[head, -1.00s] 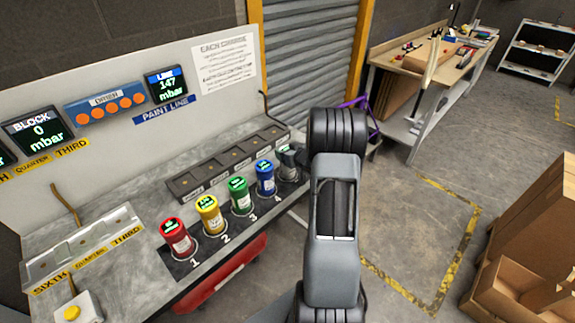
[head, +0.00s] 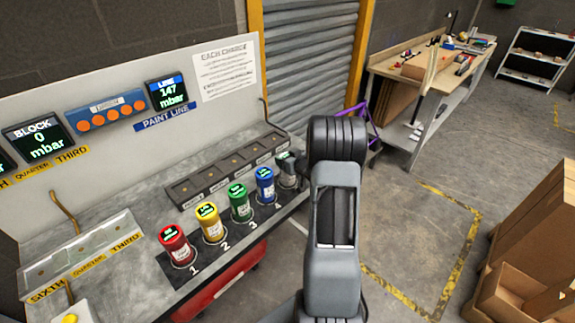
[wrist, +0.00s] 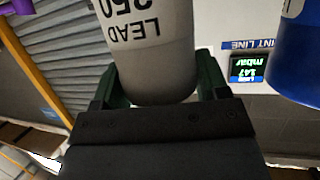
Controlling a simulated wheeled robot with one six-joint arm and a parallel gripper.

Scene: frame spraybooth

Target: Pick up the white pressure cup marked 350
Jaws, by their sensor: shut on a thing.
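The white pressure cup (wrist: 150,45) fills the upper middle of the wrist view, its lettering "LEAD" and "350" upside down there. My gripper (wrist: 155,88) is shut on it, with one green finger on each side. In the head view, my gripper (head: 286,160) is at the right end of the cup row, and the white cup (head: 288,180) shows only in small part beneath it. I cannot tell whether the cup is clear of its seat.
Red (head: 176,246), yellow (head: 211,222), green (head: 240,203) and blue (head: 265,185) cups stand in a row to the left, the blue one close by. A dark slotted rack (head: 225,168) lies behind them. Gauges hang on the back panel (head: 215,120). Cardboard boxes (head: 535,235) stand at right.

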